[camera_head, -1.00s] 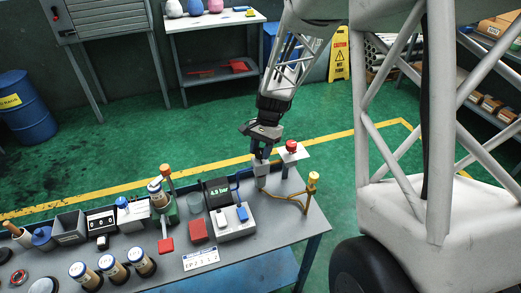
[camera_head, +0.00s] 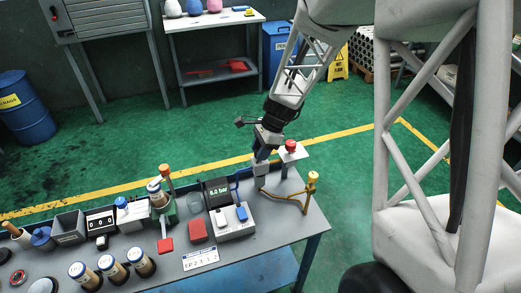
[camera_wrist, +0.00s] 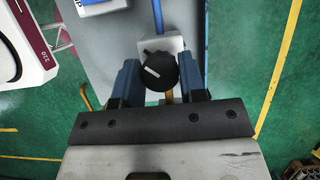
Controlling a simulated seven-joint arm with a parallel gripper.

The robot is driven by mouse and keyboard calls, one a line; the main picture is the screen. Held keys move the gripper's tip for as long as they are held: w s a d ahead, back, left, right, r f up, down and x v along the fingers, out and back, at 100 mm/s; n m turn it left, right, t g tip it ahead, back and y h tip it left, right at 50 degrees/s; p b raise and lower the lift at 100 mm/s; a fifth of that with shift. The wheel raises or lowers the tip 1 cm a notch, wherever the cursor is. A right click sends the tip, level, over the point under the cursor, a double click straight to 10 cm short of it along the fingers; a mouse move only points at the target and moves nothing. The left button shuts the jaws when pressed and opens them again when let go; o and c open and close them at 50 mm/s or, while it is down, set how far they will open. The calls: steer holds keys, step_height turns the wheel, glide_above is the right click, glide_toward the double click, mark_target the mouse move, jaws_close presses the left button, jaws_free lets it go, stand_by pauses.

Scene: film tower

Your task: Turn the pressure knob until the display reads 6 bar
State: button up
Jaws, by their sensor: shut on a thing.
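The black pressure knob (camera_wrist: 160,71) with a white pointer line sits between the two blue fingers of my gripper (camera_wrist: 166,82) in the wrist view. The pointer slants in that view. The knob is on a light grey block (camera_head: 261,170) at the back of the bench, where my gripper (camera_head: 262,157) reaches down from above. My gripper is shut on the knob; in the head view the fingers mostly hide it. The dark display (camera_head: 217,191) stands left of the block and seems to read 6.0 bar in small green digits.
A red button (camera_head: 291,146) on a pale stand is close right of my gripper. A yellow-topped post (camera_head: 313,178) with a yellow hose stands at the bench's right. A blue hose (camera_head: 236,184) runs beside the display. Several pots and boxes fill the bench's left.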

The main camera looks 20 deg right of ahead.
stand_by(0.3)
steer(key=o, duration=0.9)
steer(key=shift+v, duration=3.9)
steer(key=shift+s+a+r+n+t+h, duration=0.45)
steer(key=shift+s+a+r+n+h, duration=0.55)
steer(key=shift+s+r+n, duration=2.6)
steer(key=shift+s+a+r+n+t+h, duration=0.5)
steer(key=shift+s+a+r+n, duration=1.25)
steer(key=shift+s, duration=3.65)
steer(key=shift+s+a+r+n+t+h, duration=0.35)
steer(key=shift+s+a+r+n+h, duration=0.85)
steer(key=shift+s+n, duration=2.8)
